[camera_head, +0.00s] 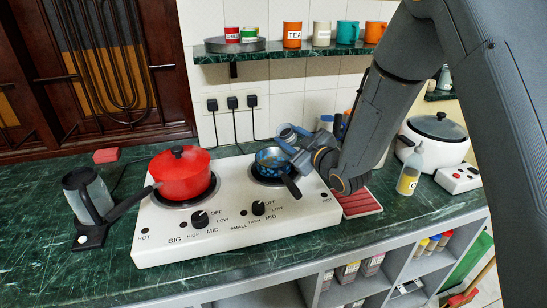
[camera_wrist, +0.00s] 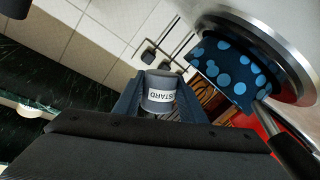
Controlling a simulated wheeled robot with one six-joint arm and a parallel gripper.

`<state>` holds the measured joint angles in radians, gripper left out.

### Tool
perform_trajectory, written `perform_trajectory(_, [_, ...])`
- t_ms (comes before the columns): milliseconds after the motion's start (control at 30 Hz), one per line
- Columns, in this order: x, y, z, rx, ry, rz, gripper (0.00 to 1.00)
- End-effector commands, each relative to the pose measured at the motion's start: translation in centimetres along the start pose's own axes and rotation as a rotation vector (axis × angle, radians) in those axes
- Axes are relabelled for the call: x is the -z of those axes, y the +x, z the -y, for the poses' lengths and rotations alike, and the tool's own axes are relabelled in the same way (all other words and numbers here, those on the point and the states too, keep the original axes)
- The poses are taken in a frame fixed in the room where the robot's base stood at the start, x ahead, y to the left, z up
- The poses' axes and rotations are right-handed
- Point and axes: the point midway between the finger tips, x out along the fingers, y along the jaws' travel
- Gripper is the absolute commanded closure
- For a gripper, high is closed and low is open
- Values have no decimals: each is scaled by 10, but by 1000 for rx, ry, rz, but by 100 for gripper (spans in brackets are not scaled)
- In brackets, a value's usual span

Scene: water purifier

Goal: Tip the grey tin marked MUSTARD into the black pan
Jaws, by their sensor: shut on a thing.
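The grey tin shows in the wrist view (camera_wrist: 158,82), with a white label on which I can read "USTARD". My gripper (camera_wrist: 160,100) is shut on it, one finger on each side. In the head view the tin (camera_head: 287,132) is held above the small pan, tilted over; its contents cannot be made out. The pan (camera_head: 270,155) is dark blue with light blue spots and a black handle, and sits on the small right burner. It also shows in the wrist view (camera_wrist: 232,72). My gripper in the head view (camera_head: 299,149) is just right of the pan.
A red lidded pot (camera_head: 182,174) stands on the big left burner of the white hob (camera_head: 235,235). An oil bottle (camera_head: 409,172) and a white cooker (camera_head: 437,137) stand to the right. A shelf (camera_head: 280,53) with tins is above. A glass jug (camera_head: 88,195) is at left.

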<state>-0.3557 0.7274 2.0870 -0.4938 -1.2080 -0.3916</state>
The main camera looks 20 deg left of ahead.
Motion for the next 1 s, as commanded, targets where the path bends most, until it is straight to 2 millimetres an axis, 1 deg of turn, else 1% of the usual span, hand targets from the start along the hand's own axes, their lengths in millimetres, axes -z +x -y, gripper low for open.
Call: perform_trajectory(1000, [5, -1, 3, -7, -60, -7, 84])
